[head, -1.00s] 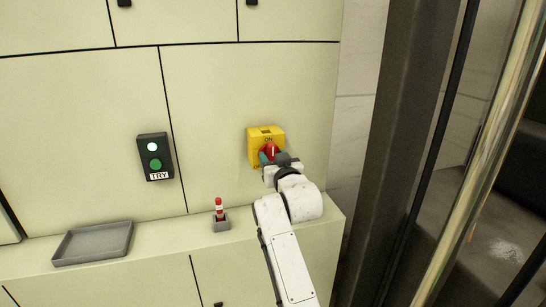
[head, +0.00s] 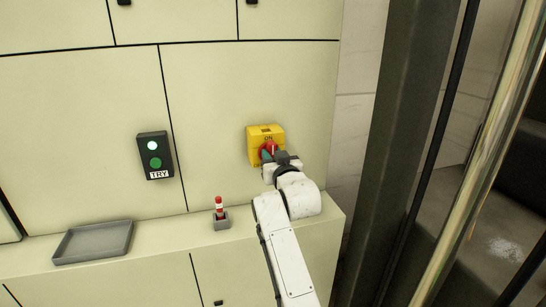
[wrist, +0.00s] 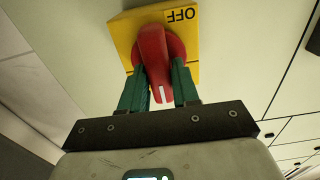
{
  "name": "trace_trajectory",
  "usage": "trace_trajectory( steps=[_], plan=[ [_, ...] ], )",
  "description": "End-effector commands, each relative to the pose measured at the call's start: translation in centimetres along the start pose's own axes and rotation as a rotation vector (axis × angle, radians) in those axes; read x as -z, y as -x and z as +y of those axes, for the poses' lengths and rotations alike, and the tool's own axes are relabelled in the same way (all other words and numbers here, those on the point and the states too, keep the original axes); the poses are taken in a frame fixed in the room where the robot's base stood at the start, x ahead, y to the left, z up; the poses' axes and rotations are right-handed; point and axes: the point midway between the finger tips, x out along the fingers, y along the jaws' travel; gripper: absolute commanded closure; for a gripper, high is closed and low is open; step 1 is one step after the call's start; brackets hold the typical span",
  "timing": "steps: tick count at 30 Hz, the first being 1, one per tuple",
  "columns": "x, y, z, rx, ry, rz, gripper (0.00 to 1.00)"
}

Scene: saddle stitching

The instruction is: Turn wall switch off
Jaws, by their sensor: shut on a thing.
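In the head view my gripper (head: 272,155) hides the box's lower part.
A black box with a white light, a green button and a "TRY" label (head: 155,157) is on the wall at left. A grey tray (head: 94,242) and a small red-and-white piece (head: 219,204) in a grey holder (head: 221,222) stand on the ledge. A dark pillar (head: 404,130) stands at right.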

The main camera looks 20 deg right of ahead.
Motion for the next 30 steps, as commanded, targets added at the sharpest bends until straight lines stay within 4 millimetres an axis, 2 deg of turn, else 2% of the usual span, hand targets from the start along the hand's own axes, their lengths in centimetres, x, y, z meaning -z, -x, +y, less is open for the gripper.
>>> trace_trajectory(
  steps=[8,14,30],
  plan=[
    [-0.10,0.01,-0.06,0.000,0.041,0.000,1.00],
    [-0.21,0.01,-0.05,-0.001,0.148,0.001,1.00],
    [-0.28,0.01,-0.41,-0.001,0.644,-0.001,1.00]
  ],
)
